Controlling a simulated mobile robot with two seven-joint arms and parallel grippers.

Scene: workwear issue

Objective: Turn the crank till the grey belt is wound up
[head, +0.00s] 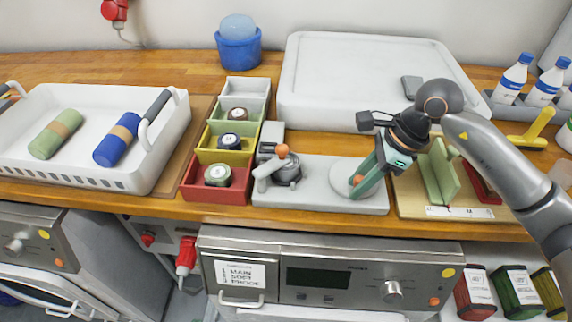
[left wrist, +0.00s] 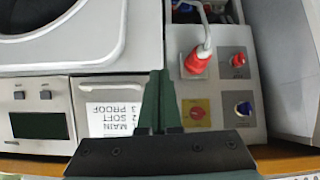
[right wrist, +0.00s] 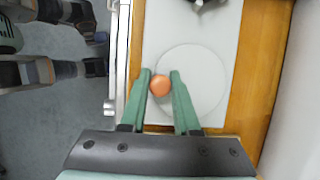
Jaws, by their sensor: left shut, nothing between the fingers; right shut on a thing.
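A pale grey winder plate (head: 318,200) lies on the wooden counter. At its right end is a round pale disc (head: 343,172) with an orange knob (head: 357,181) near its edge. My right gripper (head: 362,184) is shut on this knob, which shows between the fingers in the right wrist view (right wrist: 160,86). At the plate's left end stands a dark grey hub (head: 290,172) with a lever and a second orange ball (head: 282,151). I cannot make out a loose length of grey belt. My left gripper (left wrist: 158,75) is shut and empty, seen only in the left wrist view.
Left of the plate is a row of coloured bins (head: 206,195) with belt rolls. A white basket (head: 150,182) with green and blue rolls is farther left. A board with a green block (head: 440,172) is close on the right.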

